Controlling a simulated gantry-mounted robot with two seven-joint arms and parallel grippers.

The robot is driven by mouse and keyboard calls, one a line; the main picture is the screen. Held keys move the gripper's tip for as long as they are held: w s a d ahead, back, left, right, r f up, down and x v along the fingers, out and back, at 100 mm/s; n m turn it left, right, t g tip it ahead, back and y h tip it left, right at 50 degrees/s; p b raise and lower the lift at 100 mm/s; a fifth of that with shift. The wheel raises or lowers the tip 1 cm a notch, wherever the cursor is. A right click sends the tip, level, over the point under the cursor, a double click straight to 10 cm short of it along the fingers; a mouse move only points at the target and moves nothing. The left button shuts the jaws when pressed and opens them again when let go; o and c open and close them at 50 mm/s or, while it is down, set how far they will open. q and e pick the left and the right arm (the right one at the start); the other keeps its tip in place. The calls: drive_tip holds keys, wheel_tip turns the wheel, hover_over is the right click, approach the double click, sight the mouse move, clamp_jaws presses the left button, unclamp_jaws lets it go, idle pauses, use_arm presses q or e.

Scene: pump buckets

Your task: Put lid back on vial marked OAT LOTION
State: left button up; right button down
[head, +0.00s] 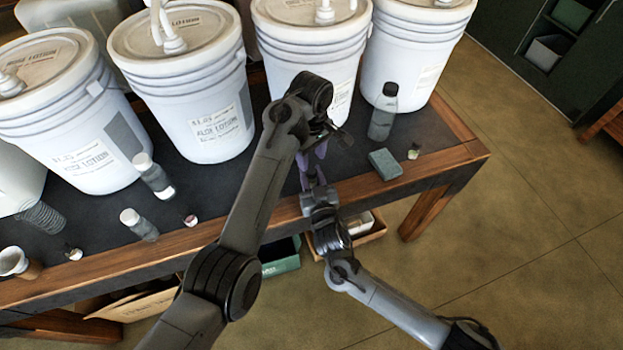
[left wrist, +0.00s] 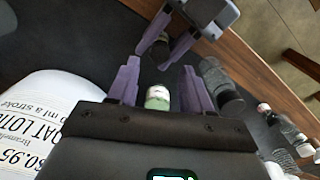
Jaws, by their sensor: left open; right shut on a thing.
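My left gripper (head: 320,150) is open over the table in front of the buckets; in the left wrist view its two purple fingers (left wrist: 158,72) stand apart. A small pale, greenish-white cylinder (left wrist: 157,98) shows between them; I cannot tell whether it is a vial or a lid. My right gripper (head: 304,172) is close beside the left one, at the table's front edge. In the left wrist view it (left wrist: 160,43) is shut on a small dark thing (left wrist: 160,50), too dim to identify. A bucket marked OAT LOTION (left wrist: 35,130) stands at the left there.
Several white pump buckets (head: 205,95) line the back of the dark table (head: 215,180). Two white-capped vials (head: 153,177) are at left. A grey bottle (head: 383,112) and green block (head: 385,164) are at right. A coil (head: 42,216) lies far left.

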sight(312, 170)
use_arm(q)
drive_tip(key=shift+r, duration=1.6)
drive_tip(key=shift+f, duration=0.1)
drive_tip(key=shift+f, duration=3.95)
drive_tip(key=shift+c, duration=0.5)
clamp_jaws()
drive_tip(key=shift+m, duration=1.7)
drive_tip(key=shift+o, duration=0.8)
unclamp_jaws()
